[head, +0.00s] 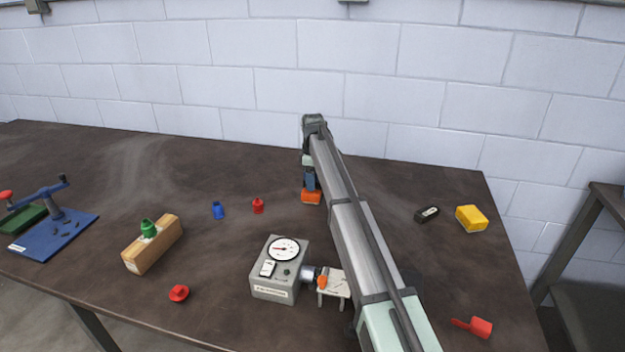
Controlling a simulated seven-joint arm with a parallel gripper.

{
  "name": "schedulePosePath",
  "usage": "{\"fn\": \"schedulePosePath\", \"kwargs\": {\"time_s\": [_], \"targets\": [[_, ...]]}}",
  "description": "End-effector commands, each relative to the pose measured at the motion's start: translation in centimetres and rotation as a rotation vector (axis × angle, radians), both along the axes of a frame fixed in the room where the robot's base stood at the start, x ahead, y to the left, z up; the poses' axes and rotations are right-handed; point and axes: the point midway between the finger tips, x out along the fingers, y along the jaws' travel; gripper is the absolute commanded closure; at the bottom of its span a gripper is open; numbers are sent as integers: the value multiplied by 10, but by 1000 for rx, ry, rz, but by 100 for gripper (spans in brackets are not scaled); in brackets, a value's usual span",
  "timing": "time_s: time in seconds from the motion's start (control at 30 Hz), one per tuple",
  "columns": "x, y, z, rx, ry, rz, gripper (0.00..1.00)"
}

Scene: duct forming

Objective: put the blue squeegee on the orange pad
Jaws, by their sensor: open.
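In the head view my gripper (310,183) points down at the far middle of the table, at the end of my outstretched arm. It is open. An orange block-like thing (311,198), which looks like the orange pad, shows right under it. A narrow dark blue shape shows between my wrist and the orange thing. I cannot tell whether it is the blue squeegee or part of my gripper. Whether my gripper touches the orange thing is too small to tell. A small blue piece (217,210) stands apart on the table to the left.
A small red piece (258,206) stands left of my gripper. A grey gauge box (280,268) stands nearer. A wooden block (153,244) and blue-based tool (55,237) are left. A black item (427,214), yellow block (471,218) and red tool (474,327) lie right.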

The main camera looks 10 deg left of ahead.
Motion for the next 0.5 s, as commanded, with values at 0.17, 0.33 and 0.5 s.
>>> {"fn": "schedulePosePath", "kwargs": {"time_s": [0.17,0.33,0.5], "targets": [[0,0,13,0,-1,0,47],[1,1,42,1,-2,0,47],[1,1,75,1,-1,0,47]]}}
